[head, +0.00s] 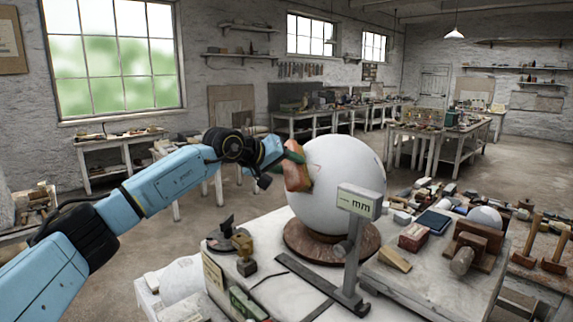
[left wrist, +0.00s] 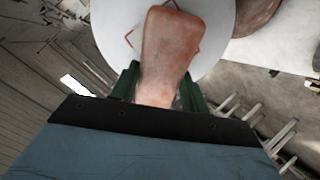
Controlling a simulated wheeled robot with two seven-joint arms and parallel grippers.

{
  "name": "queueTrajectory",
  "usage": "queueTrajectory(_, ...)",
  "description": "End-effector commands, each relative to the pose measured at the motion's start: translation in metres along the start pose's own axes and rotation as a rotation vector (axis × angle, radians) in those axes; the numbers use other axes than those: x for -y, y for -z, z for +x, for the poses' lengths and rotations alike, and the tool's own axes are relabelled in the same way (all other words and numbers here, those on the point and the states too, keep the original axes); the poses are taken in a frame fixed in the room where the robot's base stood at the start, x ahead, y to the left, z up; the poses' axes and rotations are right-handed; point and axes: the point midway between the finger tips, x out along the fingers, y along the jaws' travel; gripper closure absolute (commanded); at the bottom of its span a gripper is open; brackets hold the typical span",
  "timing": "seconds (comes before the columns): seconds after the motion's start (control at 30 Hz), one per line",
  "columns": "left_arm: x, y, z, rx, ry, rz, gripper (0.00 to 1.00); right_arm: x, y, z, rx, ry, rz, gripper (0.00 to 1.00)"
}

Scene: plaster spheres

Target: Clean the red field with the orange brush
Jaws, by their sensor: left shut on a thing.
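A large white sphere (head: 345,180) stands on a round brown wooden base (head: 330,245) on the work table. My left gripper (head: 292,156) is shut on the orange brush (head: 297,178) at the sphere's left side. In the left wrist view the brush (left wrist: 170,50) lies between the green fingers (left wrist: 158,88) and in front of the sphere (left wrist: 215,50). The red field (left wrist: 197,34) shows there as parts of a red outline around the brush; its middle is hidden. Whether the bristles touch the sphere I cannot tell. My right gripper is not in view.
A gauge marked "mm" (head: 360,201) on a grey post stands right in front of the sphere. A red box (head: 414,237), a blue block (head: 433,221) and wooden tools crowd the table's right side. Small fittings (head: 245,262) stand at the front left. Open floor lies left of the table.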

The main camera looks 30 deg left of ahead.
Motion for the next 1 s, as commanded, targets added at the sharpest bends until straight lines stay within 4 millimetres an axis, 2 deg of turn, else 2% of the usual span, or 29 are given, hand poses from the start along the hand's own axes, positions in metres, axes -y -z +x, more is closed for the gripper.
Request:
queueTrajectory(0.17,0.0,-0.003,-0.001,-0.002,0.0,0.002,0.81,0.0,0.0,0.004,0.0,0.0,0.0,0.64)
queueTrajectory(0.5,0.0,-0.023,-0.002,-0.001,0.0,0.001,0.81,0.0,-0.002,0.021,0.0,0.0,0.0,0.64)
queueTrajectory(1.0,-0.002,0.003,-0.001,-0.002,-0.002,-0.001,0.81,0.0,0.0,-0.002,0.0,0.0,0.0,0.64)
